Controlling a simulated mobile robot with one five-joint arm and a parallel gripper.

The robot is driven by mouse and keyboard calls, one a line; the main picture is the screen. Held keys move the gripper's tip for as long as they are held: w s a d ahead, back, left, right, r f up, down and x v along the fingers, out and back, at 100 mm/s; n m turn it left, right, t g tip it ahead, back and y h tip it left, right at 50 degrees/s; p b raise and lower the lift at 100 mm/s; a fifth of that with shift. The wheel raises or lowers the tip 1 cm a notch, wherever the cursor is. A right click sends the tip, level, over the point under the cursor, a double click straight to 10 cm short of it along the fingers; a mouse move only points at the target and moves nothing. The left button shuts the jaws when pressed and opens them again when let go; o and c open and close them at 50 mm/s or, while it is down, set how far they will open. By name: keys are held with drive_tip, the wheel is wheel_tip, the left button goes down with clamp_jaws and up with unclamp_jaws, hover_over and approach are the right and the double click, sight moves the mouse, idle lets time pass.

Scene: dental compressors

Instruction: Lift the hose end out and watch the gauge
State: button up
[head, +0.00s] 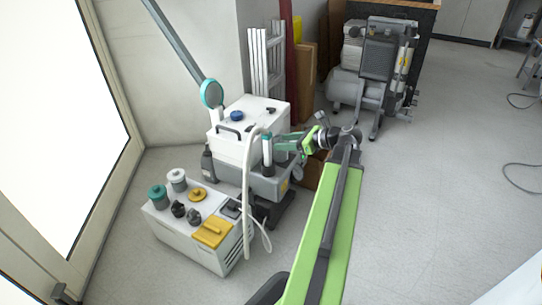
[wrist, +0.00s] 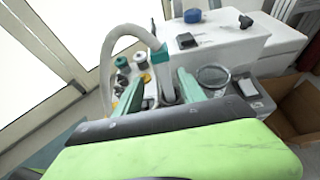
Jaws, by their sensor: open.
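The hose end, with a teal collar (head: 267,141), stands upright at the front of the white unit. Its pale hose (head: 247,190) arches over and hangs down in front. In the wrist view the hose end (wrist: 159,56) lies between the fingers of my gripper (wrist: 160,88), its lower part going down into a dark holder. My gripper (head: 277,144) is open around or just beside the hose end; contact cannot be told. A round, gauge-like disc (wrist: 213,76) is right of the fingers in the wrist view. Its face cannot be read.
A low white box (head: 190,242) with knobs and a yellow cover stands at front left. The white unit (head: 232,143) is behind the hose end. An open cardboard box (wrist: 300,108) is at right. A grey compressor (head: 372,75) stands farther back. The floor at right is mostly clear.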

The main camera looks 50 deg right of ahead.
sight(269, 142)
drive_tip(key=b+x, duration=0.1)
drive_tip(key=x, duration=0.5)
drive_tip(key=shift+w+r+b, duration=0.1)
drive_tip(key=shift+r+b, duration=0.05)
drive_tip(key=shift+b, duration=0.15)
drive_tip(key=b+x, duration=0.1)
drive_tip(key=x, duration=0.4)
drive_tip(key=shift+w+d+r+b, duration=0.1)
drive_tip(key=shift+w+d+b, duration=0.15)
drive_tip(key=shift+b, duration=0.15)
drive_tip(key=shift+r, duration=0.1)
clamp_jaws()
